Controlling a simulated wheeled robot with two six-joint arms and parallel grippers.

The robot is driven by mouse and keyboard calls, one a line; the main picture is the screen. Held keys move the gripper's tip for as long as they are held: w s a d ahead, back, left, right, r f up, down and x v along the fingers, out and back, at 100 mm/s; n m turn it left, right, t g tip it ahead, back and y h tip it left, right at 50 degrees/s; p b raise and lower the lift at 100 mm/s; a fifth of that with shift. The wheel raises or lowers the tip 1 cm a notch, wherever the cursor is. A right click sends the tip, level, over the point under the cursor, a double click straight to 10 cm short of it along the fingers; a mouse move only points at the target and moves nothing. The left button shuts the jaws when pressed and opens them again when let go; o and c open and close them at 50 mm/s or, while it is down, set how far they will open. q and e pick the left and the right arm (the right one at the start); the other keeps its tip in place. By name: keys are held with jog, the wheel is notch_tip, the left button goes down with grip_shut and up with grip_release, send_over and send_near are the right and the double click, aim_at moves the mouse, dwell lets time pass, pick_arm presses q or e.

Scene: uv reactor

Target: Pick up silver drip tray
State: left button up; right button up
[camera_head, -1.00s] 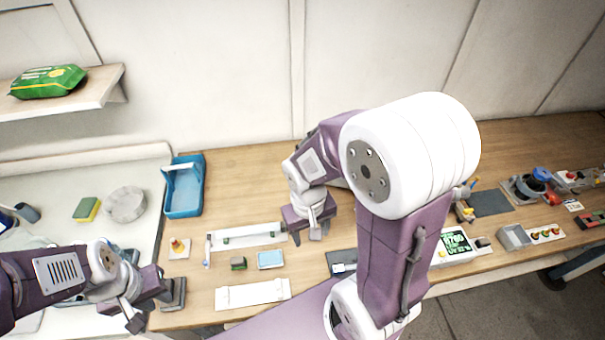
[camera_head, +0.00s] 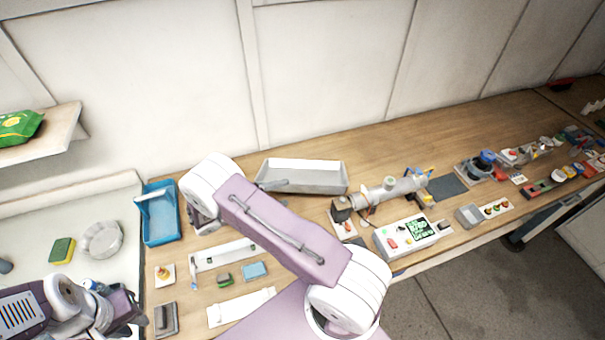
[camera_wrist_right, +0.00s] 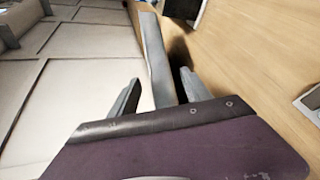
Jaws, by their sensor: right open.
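The silver drip tray (camera_head: 318,187) is a long grey open tray on the wooden bench, near the back wall, in the head view. In the right wrist view, a long grey strip (camera_wrist_right: 153,50), which looks like a wall of the tray, runs away from me between the two fingers. My right gripper (camera_wrist_right: 157,82) is open around the line of this strip; I cannot tell whether a finger touches it. In the head view my right arm hides most of that gripper, left of the tray. My left gripper (camera_head: 128,315) is low at the left, away from the tray.
A blue caddy (camera_head: 160,228) stands left of my right arm. A metal cylinder assembly (camera_head: 385,193) lies close to the tray's right end. A white control box (camera_head: 408,234) is nearer the front.

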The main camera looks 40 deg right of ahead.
aim_at(297, 188)
jog(key=p+x, duration=0.1)
jog(key=x, duration=0.1)
jog(key=p+x, duration=0.1)
jog(key=x, duration=0.1)
jog(key=shift+a+f, duration=0.1)
jog(key=shift+f, duration=0.2)
jog(key=d+p, duration=0.2)
jog(key=shift+d+r+p, duration=0.1)
jog(key=shift+d+p, duration=0.15)
jog(key=shift+p, duration=0.05)
jog(key=shift+f+x, duration=0.2)
jog(key=shift+x, duration=0.95)
jog(key=shift+w+d+f, duration=0.1)
jog(key=shift+w+f, duration=0.05)
jog(key=shift+f, duration=0.05)
jog(key=shift+r, duration=0.1)
grip_shut()
